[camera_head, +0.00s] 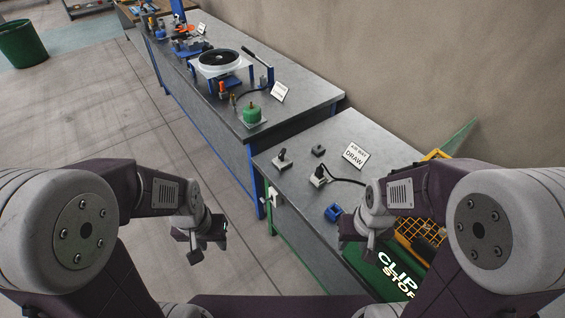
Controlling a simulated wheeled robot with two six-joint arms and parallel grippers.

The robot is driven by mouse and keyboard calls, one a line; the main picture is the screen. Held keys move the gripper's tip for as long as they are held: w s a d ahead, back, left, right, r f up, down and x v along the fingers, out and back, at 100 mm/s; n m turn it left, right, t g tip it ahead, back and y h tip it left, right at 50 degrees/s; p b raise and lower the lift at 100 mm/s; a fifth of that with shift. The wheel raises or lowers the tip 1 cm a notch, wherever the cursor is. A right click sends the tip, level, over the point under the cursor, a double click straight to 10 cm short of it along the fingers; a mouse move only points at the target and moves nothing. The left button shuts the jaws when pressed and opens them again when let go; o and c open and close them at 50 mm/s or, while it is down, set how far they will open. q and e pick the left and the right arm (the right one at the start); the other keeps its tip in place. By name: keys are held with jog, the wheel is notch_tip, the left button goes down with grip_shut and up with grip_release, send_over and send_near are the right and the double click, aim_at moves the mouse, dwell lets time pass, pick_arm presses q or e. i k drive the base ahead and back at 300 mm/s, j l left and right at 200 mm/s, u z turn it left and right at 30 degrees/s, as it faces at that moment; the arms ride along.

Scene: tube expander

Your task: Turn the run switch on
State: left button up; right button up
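No switch carries a readable "run" label. A small dark box with an upright lever (281,157) stands near the left back of the nearer grey table. A second switch-like box (318,177), pale with a dark lever, sits to its right with a black cable. A white fitting (274,197) is on the table's left edge. My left gripper (204,236) hangs over the floor, left of this table and apart from it. My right gripper (362,236) is above the table's front part, right of the blue block. Neither appears to touch a switch; their finger gaps are unclear.
The nearer table (345,137) also holds a blue block (333,212), a "DRAW" sign (355,155) and an orange crate (422,240) beside a green "CLIP STOR" surface (385,285). The farther bench (300,85) carries a round machine (219,64).

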aim_at(281, 154)
jog(key=i+j+u, duration=0.25)
jog(key=i, duration=0.25)
jog(key=i+j+u, duration=0.2)
jog(key=i+j, duration=0.15)
jog(key=i, duration=0.15)
